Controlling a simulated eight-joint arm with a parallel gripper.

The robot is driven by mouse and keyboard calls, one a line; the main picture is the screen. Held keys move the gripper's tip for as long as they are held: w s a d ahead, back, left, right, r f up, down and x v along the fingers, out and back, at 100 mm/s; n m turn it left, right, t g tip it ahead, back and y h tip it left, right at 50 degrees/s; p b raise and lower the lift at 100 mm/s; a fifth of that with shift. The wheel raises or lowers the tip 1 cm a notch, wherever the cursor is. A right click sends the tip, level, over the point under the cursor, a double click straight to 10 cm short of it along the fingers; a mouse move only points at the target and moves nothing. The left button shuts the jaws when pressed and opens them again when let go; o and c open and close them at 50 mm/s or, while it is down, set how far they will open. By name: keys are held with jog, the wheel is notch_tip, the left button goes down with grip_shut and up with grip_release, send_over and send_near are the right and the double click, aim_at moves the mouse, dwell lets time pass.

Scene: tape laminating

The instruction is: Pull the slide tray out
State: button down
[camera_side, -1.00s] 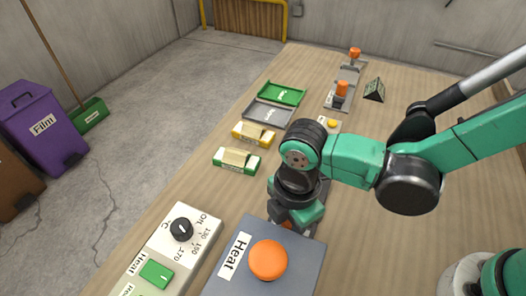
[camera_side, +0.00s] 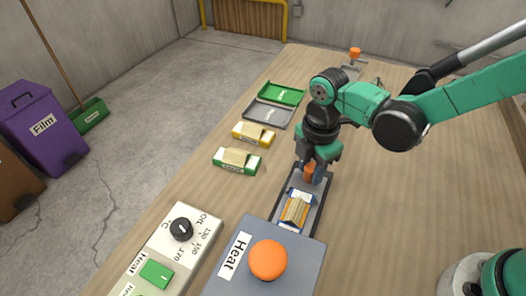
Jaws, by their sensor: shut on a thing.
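The slide tray (camera_side: 281,207) extends from the far side of the grey heat unit (camera_side: 228,277), between two dark rails. A blue and white piece with a tan, orange-edged ribbed block (camera_side: 295,212) lies on it. My gripper (camera_side: 310,172) points down at the tray's far end and is shut on an orange knob (camera_side: 309,173). My gripper covers part of the knob and the tray's far end.
A big orange button (camera_side: 268,260) tops the heat unit. A control box (camera_side: 170,252) with a black dial stands to its left. Yellow (camera_side: 253,134) and green (camera_side: 237,160) boxes, a grey tray (camera_side: 268,113) and a green tray (camera_side: 282,94) line the table's left side. Bare table lies right of the rails.

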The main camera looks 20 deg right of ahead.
jog(key=shift+w+d, duration=0.95)
jog(key=shift+w, duration=0.05)
jog(key=c, duration=0.8)
grip_release()
jog(key=shift+r, duration=2.8)
jog(key=shift+d+r, duration=0.1)
jog(key=s+d+r+m+t, duration=0.3)
jog(key=d+m, duration=0.2)
jog(key=m, duration=0.5)
jog(key=s+d+r+m+t, duration=0.3)
jog(key=d+m, duration=0.3)
jog(key=m, duration=0.4)
jog(key=shift+s+t, duration=0.25)
jog(key=shift+t, duration=0.35)
